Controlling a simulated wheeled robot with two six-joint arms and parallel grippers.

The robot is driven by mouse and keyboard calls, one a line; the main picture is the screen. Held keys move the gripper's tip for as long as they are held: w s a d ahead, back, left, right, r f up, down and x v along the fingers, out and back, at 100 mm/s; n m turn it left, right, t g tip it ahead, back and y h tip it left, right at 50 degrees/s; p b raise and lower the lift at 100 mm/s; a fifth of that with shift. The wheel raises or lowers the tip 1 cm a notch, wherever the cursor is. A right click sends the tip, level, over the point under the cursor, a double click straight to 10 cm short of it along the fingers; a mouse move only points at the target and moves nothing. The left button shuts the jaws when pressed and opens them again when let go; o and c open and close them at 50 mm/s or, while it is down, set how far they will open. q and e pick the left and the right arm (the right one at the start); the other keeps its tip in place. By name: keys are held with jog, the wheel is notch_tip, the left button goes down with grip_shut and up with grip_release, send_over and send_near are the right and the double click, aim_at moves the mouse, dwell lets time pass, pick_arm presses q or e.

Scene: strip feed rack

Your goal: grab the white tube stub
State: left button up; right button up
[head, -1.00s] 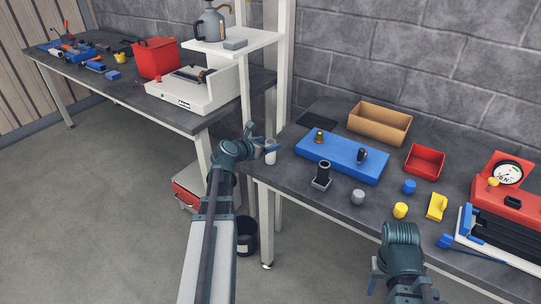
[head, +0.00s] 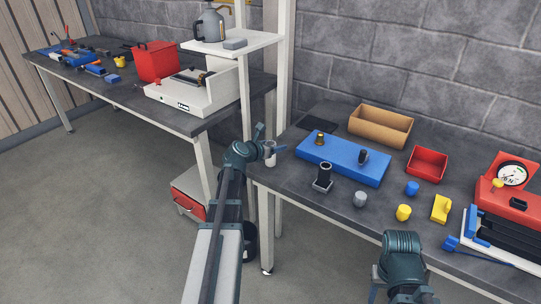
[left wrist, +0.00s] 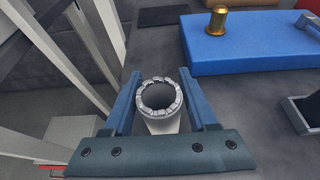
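The white tube stub (head: 270,159) stands upright at the left end of the right-hand bench. In the left wrist view its ragged round rim (left wrist: 160,96) and dark bore show between the two blue fingers. My left gripper (head: 269,140) is open, with one finger on each side of the stub. I see no clear grip on it; the near wall of the stub is partly hidden by the gripper body. My right gripper (head: 404,295) is at the bottom edge, its fingers spread and partly cut off, with nothing seen in it.
A blue block (head: 342,160) with a brass fitting lies right of the stub. A dark tube in a holder (head: 323,178), a grey cap (head: 360,199) and yellow pieces stand along the front. A white shelf post (head: 284,70) rises close behind the left gripper.

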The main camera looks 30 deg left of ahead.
pick_arm(q)
grip_shut()
jog(key=shift+r, duration=0.1)
pick_arm(e)
jog(key=shift+r, duration=0.1)
